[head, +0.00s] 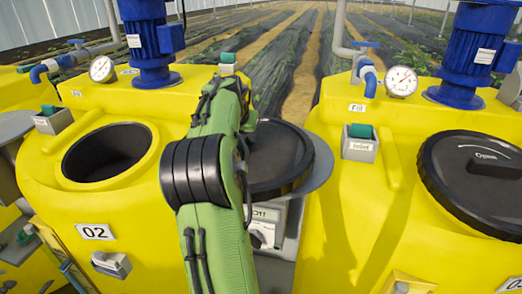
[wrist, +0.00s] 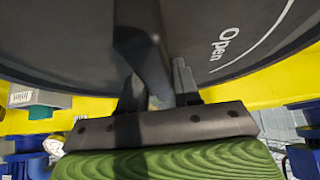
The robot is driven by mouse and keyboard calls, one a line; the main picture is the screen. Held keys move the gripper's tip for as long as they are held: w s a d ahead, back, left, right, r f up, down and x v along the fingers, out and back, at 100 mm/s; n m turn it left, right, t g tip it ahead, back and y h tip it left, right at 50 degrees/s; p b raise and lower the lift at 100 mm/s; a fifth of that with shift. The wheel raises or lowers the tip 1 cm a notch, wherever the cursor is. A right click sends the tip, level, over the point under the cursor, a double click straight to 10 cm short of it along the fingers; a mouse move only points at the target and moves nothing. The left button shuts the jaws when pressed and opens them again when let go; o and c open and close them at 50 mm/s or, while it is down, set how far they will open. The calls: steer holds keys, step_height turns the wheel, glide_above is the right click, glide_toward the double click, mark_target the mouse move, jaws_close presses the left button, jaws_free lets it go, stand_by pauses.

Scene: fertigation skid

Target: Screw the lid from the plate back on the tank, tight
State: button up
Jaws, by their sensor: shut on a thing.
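The tank labelled 02 (head: 60,190) is yellow, and its round opening (head: 105,152) is uncovered at the left of the head view. A black round lid (head: 290,160) is at the grey plate (head: 322,165) between two tanks, partly hidden behind my green arm. Whether it rests on the plate or is just above it, I cannot tell. In the wrist view the lid (wrist: 245,35) fills the upper part, with the word "Open" and a curved line on it. My gripper (wrist: 163,75) is shut on the lid's raised grip. My arm hides the gripper in the head view.
The right-hand yellow tank (head: 345,215) has its own black lid (head: 475,180) on. Blue motors (head: 150,45), dial gauges (head: 102,68) and small grey boxes with green tops (head: 361,143) stand on the tanks. A grey control box with a knob (head: 262,235) is below the plate.

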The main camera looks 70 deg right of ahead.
steer(key=shift+f, duration=0.15)
step_height(320, 180, up, 3)
steer(key=p, duration=0.3)
steer(key=shift+w+d+f, duration=0.1)
steer(key=shift+w+d, duration=0.05)
step_height(320, 180, up, 3)
steer(key=shift+f+p, duration=0.2)
steer(key=shift+p, duration=0.9)
steer(key=shift+f, duration=0.1)
